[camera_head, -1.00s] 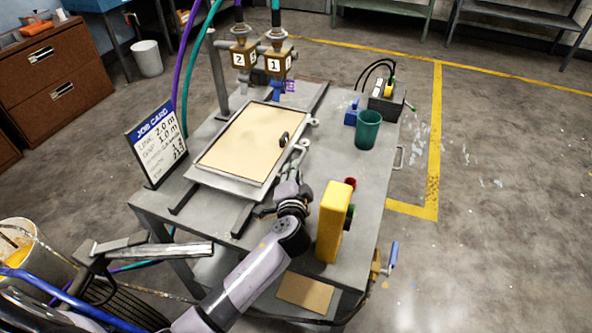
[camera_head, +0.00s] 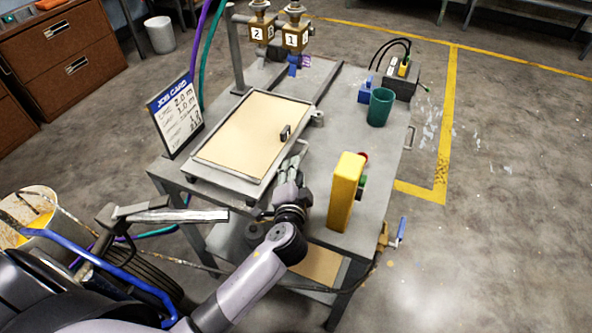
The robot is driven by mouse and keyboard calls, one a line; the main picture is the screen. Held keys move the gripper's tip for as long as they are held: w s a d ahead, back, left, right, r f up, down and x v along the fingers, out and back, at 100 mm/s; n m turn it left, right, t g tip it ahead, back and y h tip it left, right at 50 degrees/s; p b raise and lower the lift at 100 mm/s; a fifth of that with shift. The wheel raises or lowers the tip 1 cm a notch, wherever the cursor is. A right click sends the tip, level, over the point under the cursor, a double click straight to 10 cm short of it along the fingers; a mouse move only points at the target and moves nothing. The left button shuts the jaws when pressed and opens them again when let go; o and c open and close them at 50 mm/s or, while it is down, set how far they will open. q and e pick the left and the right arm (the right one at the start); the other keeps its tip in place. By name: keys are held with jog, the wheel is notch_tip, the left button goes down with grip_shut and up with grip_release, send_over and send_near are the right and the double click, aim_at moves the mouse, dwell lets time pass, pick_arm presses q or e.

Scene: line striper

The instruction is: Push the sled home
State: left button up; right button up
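The sled (camera_head: 232,180) is a grey-framed tray with a tan panel. It sits tilted in the picture on dark rails (camera_head: 328,82) that run across the grey cart top. A small dark block (camera_head: 285,132) stands near the panel's right edge. My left gripper (camera_head: 298,156) is at the sled's right side, close beside its frame, with fingers pointing away from me. Whether it touches the sled, and whether its fingers are open or shut, is unclear. My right gripper is not in view.
A yellow box (camera_head: 345,192) with red and green buttons stands right of my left arm. A green cup (camera_head: 380,107) and blue item (camera_head: 366,95) are at the far right. Numbered valves (camera_head: 278,34) stand beyond the sled. A job card (camera_head: 176,115) stands at the left.

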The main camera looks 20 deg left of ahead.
pick_arm(q)
jog(key=shift+a, duration=0.25)
jog(key=shift+s, duration=0.15)
jog(key=v, duration=1.2)
jog(key=shift+d, duration=0.1)
